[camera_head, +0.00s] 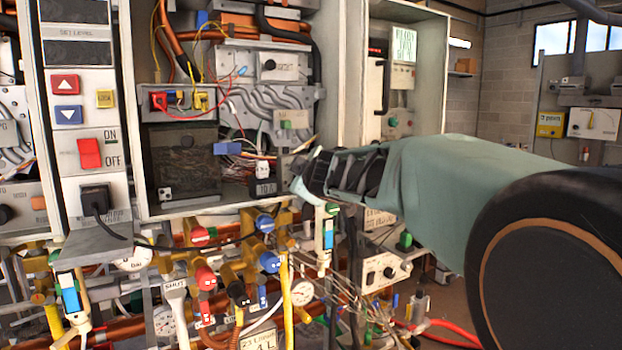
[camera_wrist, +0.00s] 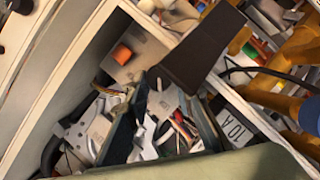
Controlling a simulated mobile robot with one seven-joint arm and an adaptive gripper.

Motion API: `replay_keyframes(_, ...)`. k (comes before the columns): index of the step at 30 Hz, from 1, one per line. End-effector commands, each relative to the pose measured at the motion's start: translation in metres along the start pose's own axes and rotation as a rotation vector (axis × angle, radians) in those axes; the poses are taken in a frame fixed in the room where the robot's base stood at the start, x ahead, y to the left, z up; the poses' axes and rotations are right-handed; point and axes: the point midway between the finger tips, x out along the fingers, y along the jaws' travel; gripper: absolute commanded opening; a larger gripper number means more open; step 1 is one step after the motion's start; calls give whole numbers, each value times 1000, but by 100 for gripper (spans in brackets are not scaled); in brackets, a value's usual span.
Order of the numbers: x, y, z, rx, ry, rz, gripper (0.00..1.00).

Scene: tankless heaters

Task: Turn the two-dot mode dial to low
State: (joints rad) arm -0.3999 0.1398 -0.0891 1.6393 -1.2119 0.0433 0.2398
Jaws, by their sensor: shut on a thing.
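My gripper (camera_head: 300,172) reaches in from the right, at the right edge of the open heater cabinet, beside a block marked 10 A (camera_head: 264,188). In the wrist view my gripper (camera_wrist: 165,105) has dark fingers either side of a cluttered spot with coloured wires. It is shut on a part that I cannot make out. I cannot tell which control is the two-dot mode dial, as no dot marks are readable. Black round knobs show on a panel in the cabinet (camera_head: 268,64) and on a lower box (camera_head: 388,272). The gripper hides what lies behind it.
Brass valves with red handles (camera_head: 205,278) and blue handles (camera_head: 268,262) crowd below the cabinet. A red rocker switch (camera_head: 89,153) and a black plug (camera_head: 96,198) are at left. An orange knob (camera_wrist: 122,53) shows in the wrist view. Loose wires hang nearby.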

Motion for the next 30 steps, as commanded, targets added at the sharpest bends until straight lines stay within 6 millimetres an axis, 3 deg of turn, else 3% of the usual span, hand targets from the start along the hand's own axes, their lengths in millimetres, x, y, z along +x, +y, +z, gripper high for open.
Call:
replay_keyframes(1, 0, 0, 1, -3, -1, 0, 0)
replay_keyframes(2, 0, 0, 1, -3, -1, 0, 26)
replay_keyframes(6, 0, 0, 0, -2, -1, 0, 40)
replay_keyframes(20, 0, 0, 0, 5, 0, -3, 40)
replay_keyframes(30, -1, 6, -3, 117, -1, -52, 40)
